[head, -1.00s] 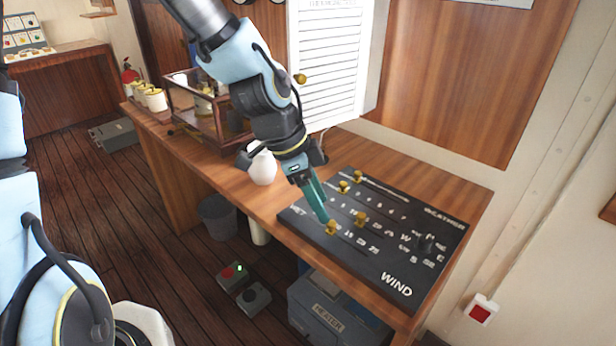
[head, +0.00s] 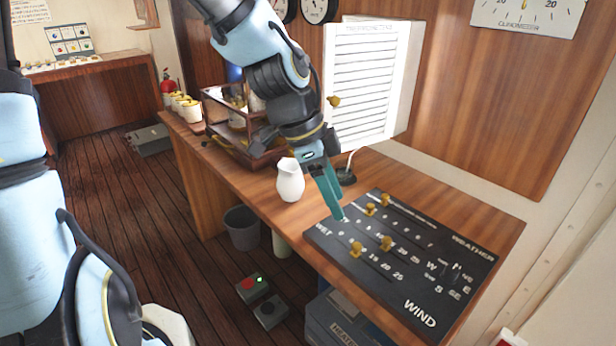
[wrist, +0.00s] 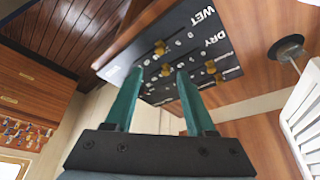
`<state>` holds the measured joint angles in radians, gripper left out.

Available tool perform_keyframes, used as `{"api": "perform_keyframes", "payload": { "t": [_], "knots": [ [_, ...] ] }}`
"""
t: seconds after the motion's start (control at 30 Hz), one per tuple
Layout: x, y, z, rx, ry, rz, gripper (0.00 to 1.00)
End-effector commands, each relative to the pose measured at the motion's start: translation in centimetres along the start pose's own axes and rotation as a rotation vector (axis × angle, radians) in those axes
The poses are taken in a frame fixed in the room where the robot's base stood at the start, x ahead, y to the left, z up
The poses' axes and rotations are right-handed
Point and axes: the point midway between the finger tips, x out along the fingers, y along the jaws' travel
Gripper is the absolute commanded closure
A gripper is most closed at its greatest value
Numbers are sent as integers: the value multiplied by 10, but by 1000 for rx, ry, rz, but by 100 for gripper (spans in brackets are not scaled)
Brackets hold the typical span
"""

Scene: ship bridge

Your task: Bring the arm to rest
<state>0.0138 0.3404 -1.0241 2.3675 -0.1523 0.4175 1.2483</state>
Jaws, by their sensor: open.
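My gripper (head: 337,214) is above the left edge of the black weather board (head: 335,243) on the wooden desk, its teal fingers pointing down. In the wrist view my gripper (wrist: 156,92) shows two teal fingers spread apart with nothing between them. The board also shows beyond the fingertips in the wrist view (wrist: 190,38). Several brass knobs, one of them a front knob (head: 355,249), stand on the board, apart from the fingers. My arm reaches down from the top of the head view, bent over the desk.
A white jug (head: 289,180) stands on the desk just left of my gripper. A glass case (head: 215,108) is behind it, and a white louvred panel (head: 362,85) is on the wall. A grey bin (head: 242,228) and a switch box (head: 252,287) are on the floor. Open floor lies left of the desk.

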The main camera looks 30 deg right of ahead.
Motion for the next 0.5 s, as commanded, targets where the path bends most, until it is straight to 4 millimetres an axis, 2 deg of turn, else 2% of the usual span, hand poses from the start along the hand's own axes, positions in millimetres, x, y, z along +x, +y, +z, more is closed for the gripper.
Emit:
{"api": "perform_keyframes", "payload": {
  "t": [0.17,0.27,0.37,0.5],
  "knots": [
    [0,-1,2,-10,-4,-2,45],
    [-2,-6,21,-95,-32,-17,45],
    [-10,-14,63,-304,-90,-58,45],
    [-36,-19,146,-746,-178,-166,45]
  ]
}}
